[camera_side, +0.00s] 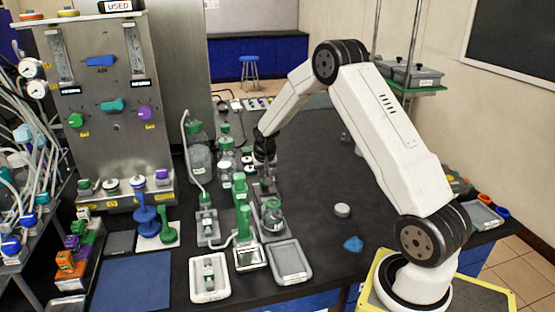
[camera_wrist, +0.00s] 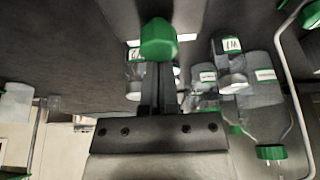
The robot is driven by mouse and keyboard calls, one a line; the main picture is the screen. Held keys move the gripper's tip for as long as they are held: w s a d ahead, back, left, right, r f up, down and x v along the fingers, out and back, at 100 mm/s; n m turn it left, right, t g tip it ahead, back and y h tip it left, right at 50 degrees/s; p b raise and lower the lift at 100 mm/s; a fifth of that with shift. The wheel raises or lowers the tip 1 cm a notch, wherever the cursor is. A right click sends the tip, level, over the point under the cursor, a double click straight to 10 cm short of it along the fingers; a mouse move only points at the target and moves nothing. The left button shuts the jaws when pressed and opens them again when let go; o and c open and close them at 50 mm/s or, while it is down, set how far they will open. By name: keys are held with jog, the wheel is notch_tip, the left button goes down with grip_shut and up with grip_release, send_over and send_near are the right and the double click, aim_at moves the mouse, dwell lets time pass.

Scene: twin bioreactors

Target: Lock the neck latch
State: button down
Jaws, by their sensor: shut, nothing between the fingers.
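My gripper (camera_side: 264,160) is at the back of the cluster of green-capped glassware, left of the picture's middle. In the wrist view its narrow fingers (camera_wrist: 158,88) are together with nothing between them. A green faceted knob or handle (camera_wrist: 158,40) shows just beyond the fingertips; whether they touch it I cannot tell. I cannot make out for certain which part is the neck latch. A glass vessel (camera_side: 272,216) with a green top stands in front of the gripper, near a green upright part (camera_side: 243,220). The arm partly hides the glassware behind it.
Green-capped bottles (camera_side: 198,155) stand close left of the gripper; labelled bottles also crowd the right of the wrist view (camera_wrist: 230,62). A bent tube (camera_side: 186,145) rises beside them. Grey trays (camera_side: 290,278) lie in front. The dark bench right of the glassware is mostly clear.

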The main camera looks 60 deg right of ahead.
aim_at(267, 190)
jog(key=shift+s+a, duration=2)
jog(key=shift+f, duration=0.1)
jog(key=shift+w+d, duration=1.45)
jog(key=shift+w, duration=0.05)
jog(key=v, duration=1)
jog(key=shift+a, duration=0.1)
